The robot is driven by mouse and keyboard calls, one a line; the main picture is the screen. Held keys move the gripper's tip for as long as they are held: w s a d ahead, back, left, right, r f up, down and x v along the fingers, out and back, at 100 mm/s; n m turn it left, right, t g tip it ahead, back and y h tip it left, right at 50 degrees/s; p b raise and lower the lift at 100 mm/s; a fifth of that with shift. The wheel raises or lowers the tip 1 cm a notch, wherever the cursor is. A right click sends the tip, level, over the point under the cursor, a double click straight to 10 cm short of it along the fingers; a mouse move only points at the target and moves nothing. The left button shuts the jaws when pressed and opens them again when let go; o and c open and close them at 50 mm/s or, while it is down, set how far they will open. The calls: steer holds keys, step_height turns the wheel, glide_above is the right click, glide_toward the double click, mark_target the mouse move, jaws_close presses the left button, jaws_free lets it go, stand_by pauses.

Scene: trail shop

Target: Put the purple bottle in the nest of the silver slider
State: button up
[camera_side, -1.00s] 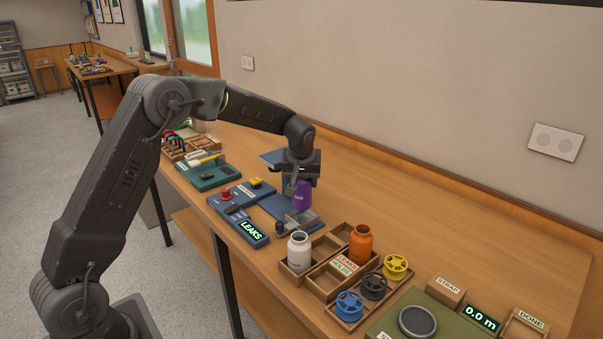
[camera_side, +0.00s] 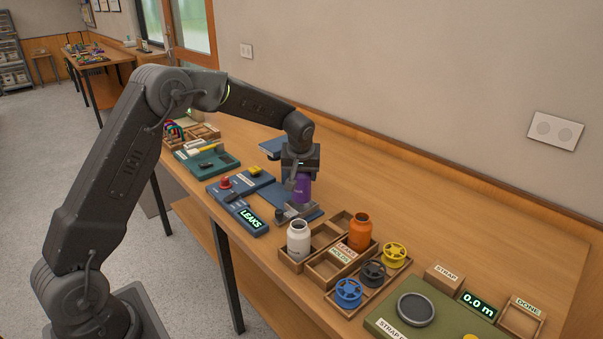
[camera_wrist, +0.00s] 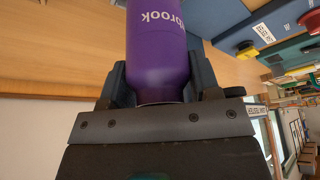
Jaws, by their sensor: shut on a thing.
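My gripper (camera_side: 301,173) is shut on the purple bottle (camera_side: 302,190) and holds it upright over the blue test station. In the wrist view the bottle (camera_wrist: 157,40) stands between the two dark fingers (camera_wrist: 155,85), with part of its white lettering showing. The silver slider (camera_side: 293,211) is directly below the bottle, at the front of the blue base (camera_side: 316,213). The bottle hides most of the nest. I cannot tell whether the bottle's bottom is inside the nest or just above it.
The bench behind is clear.

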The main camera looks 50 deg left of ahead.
steer(key=shift+f, duration=0.15)
stand_by(0.5)
steer(key=shift+f, duration=0.3)
steer(key=shift+f, duration=0.4)
stand_by(0.3)
steer(key=shift+f, duration=0.35)
steer(key=shift+f, duration=0.3)
stand_by(0.5)
steer(key=o, duration=1.4)
steer(key=shift+c, duration=0.2)
steer(key=shift+r, duration=0.1)
